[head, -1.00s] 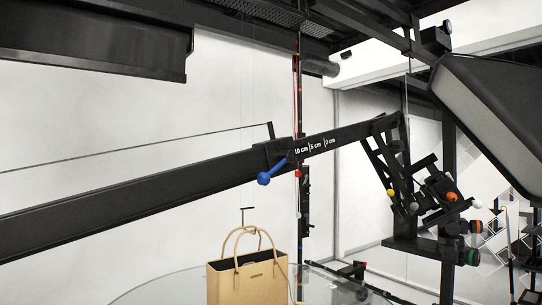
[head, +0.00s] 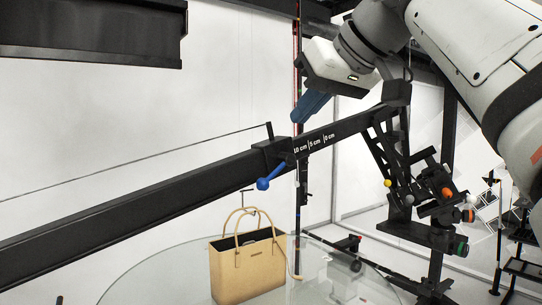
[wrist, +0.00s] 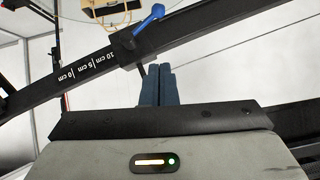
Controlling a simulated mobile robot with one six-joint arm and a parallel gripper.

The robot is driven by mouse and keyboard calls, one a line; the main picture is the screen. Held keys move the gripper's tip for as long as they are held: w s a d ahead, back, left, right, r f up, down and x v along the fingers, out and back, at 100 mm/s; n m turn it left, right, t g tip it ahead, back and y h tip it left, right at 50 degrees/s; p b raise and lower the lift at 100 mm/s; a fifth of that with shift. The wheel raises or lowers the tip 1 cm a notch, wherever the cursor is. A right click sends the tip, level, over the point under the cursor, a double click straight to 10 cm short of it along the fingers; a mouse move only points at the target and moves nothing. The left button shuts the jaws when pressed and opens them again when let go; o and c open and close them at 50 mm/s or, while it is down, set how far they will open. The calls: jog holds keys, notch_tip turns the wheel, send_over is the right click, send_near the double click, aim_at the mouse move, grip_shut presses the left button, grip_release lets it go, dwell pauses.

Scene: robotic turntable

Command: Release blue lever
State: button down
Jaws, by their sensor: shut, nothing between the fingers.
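The blue lever (head: 270,179) is a short handle with a ball end on the black clamp (head: 268,155) of the long, sloping black boom (head: 140,208). Its ball points down and left in the head view. In the wrist view the lever (wrist: 149,20) shows near the top, beyond the fingers. My gripper (head: 300,117) has blue fingers, shut and empty. It is above and right of the lever in the head view, apart from it. In the wrist view my gripper (wrist: 157,68) appears below the boom, with its tips near the small post of the clamp.
A tan handbag (head: 247,270) stands on the round glass turntable (head: 330,278) below the boom. A thin wire runs from the clamp's post to the left. A jointed black bracket with coloured knobs (head: 447,193) hangs at the boom's right end. A dark panel (head: 90,35) is at upper left.

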aim_at(275, 171)
jog(key=shift+a+r, duration=0.1)
dwell(0.3)
jog(key=x, duration=0.7)
jog(key=f+x, duration=0.1)
jog(key=x, duration=0.3)
jog(key=shift+s+f, duration=0.15)
jog(key=shift+s, duration=0.1)
jog(key=shift+s+f, duration=0.1)
jog(key=shift+f, duration=0.9)
jog(key=shift+d, duration=0.3)
jog(key=shift+f, duration=0.1)
